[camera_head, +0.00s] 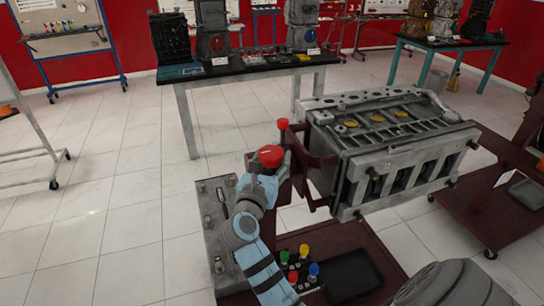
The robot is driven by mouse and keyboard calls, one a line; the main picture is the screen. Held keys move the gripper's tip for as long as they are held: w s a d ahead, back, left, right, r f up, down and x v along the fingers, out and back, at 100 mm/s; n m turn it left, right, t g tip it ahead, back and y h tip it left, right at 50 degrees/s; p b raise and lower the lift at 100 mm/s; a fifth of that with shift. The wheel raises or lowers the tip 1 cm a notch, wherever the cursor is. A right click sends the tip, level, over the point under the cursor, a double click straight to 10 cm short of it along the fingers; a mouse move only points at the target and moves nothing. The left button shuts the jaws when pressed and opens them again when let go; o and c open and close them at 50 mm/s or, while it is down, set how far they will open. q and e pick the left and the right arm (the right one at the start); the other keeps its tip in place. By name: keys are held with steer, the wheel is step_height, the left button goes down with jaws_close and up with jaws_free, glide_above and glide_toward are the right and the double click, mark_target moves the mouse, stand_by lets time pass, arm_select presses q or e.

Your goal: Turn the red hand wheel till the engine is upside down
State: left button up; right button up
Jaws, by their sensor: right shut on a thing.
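The grey engine block (390,145) is held at its left end by a dark red stand (318,165). Its flat top face, with several brass-coloured discs, faces up, and its ribbed side faces me. The red hand wheel (271,156) is beside the stand's head, partly covered by my gripper. A separate red knob (283,124) sticks up just behind it. My right gripper (274,170), on a light blue arm, is shut on the red hand wheel; its fingertips are partly hidden. My left gripper is not in view.
A grey panel (214,225) stands left of my arm. A table (245,68) with engine parts stands behind. Another dark red stand (490,190) is at right.

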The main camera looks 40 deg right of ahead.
steer(key=m+g+h, duration=0.2)
steer(key=g, duration=0.1)
steer(key=shift+w+m+g, duration=0.1)
steer(key=shift+m+g, duration=0.3)
steer(key=m+g+h+b, duration=0.1)
steer(key=m+g, duration=0.1)
steer(key=g, duration=0.2)
steer(key=shift+m+b, duration=0.4)
steer(key=m+g+b, duration=0.1)
steer(key=g+b, duration=0.1)
steer(key=m+g+b, duration=0.1)
steer(key=g+b, duration=0.1)
steer(key=m+g+b, duration=0.2)
steer(key=shift+f+g, duration=0.25)
steer(key=shift+g, duration=0.15)
steer(key=shift+r+m+g+b, duration=0.15)
steer(key=shift+m+g+b, duration=0.45)
steer(key=shift+g+b, duration=0.3)
steer(key=o, duration=1.2)
steer(key=shift+r, duration=0.1)
